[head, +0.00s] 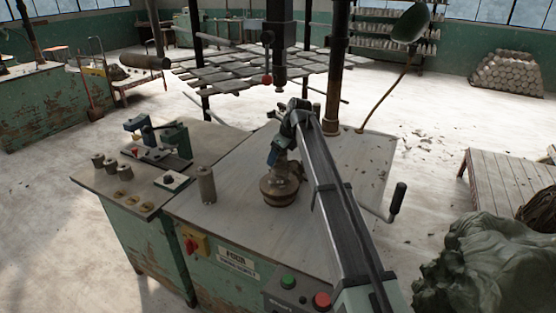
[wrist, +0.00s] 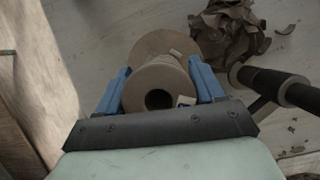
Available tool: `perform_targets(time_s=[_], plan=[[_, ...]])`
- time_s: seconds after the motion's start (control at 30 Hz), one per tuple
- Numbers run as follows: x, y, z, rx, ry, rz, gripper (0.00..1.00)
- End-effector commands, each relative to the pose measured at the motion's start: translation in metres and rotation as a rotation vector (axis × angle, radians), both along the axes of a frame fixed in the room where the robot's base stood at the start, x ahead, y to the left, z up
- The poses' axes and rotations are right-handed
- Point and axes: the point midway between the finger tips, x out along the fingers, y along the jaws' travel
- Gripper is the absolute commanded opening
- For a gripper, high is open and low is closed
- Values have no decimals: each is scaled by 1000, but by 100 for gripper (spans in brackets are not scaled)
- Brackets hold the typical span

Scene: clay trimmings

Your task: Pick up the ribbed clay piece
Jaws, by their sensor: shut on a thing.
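A pale clay piece (wrist: 150,82), a hollow cylinder with a dark round hole in its near end, sits between the blue fingers of my gripper (wrist: 160,72) in the wrist view. The gripper is shut on it, one finger on each side. Its ribs are hard to make out. In the head view my gripper (head: 277,157) is over the grey worktable, and the held piece is mostly hidden there. A wider round brown base (head: 279,192) is directly below the gripper. A disc (wrist: 165,42) shows beyond the held piece in the wrist view; I cannot tell whether they touch.
Crumpled clay trimmings (wrist: 228,32) lie close by. A crank handle (head: 398,195) sticks out at the table's right side. A clay cylinder (head: 206,185) stands to the left, with smaller ones (head: 98,160) beyond. A dark post (head: 338,70) rises behind. The table's front is mostly clear.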

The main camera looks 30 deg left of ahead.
Motion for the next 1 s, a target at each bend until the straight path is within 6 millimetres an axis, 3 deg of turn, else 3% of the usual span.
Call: perform_targets(time_s=[0.13, 0.7, 1.0], plan=[[-2, 0, 22, 3, -2, 0, 12], [-133, -2, 18, 3, -2, 1, 12], [-171, 0, 18, 2, -2, 1, 12]])
